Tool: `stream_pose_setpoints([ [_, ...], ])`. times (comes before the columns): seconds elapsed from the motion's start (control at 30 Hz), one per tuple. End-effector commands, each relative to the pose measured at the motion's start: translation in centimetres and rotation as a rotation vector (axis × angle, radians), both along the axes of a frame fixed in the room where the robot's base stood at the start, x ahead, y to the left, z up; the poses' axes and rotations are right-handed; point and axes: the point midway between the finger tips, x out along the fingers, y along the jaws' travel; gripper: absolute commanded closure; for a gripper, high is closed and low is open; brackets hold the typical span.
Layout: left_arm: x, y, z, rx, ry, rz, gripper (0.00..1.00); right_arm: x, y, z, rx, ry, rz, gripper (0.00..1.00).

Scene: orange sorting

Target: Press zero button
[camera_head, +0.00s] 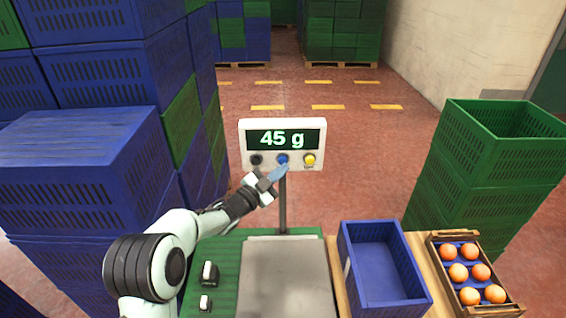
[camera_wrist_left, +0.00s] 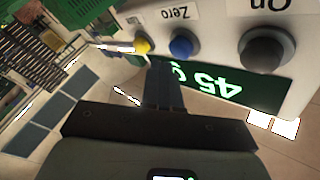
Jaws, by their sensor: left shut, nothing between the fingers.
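The scale display (camera_head: 283,139) is a white box on a dark post and reads "45 g". Below the readout are a black button (camera_head: 256,160), a blue button (camera_head: 283,159) and a yellow button (camera_head: 309,159). In the left wrist view, upside down, the blue button (camera_wrist_left: 181,47) sits by the label "Zero" and the dark button (camera_wrist_left: 265,50) by "On". My left gripper (camera_head: 279,173) is shut and empty, its fingertips right at the blue button's lower edge. The fingers (camera_wrist_left: 165,85) point toward it; I cannot tell whether they touch it.
The bare metal scale plate (camera_head: 285,280) lies below the display. An empty blue crate (camera_head: 346,270) and a wooden crate (camera_head: 437,262) of oranges stand to its right. Blue crates (camera_head: 75,150) stack up at left, green crates (camera_head: 460,165) at right.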

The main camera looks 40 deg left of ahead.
Motion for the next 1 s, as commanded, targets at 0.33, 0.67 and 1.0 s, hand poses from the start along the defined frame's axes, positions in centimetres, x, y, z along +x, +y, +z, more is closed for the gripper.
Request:
stream_pose_setpoints([
  [0.33,0.46,0.37,-0.08,-0.001,0.000,0.000,1.00,-0.03,0.00,-0.19,0.000,0.001,0.000,0.57],
  [0.67,0.66,0.55,0.01,0.000,0.000,0.000,1.00,-0.02,0.00,-0.23,0.000,0.001,0.000,0.57],
  [1.0,0.84,0.71,-0.02,0.000,0.000,0.000,1.00,-0.02,0.00,-0.21,0.000,0.001,0.000,0.57],
])
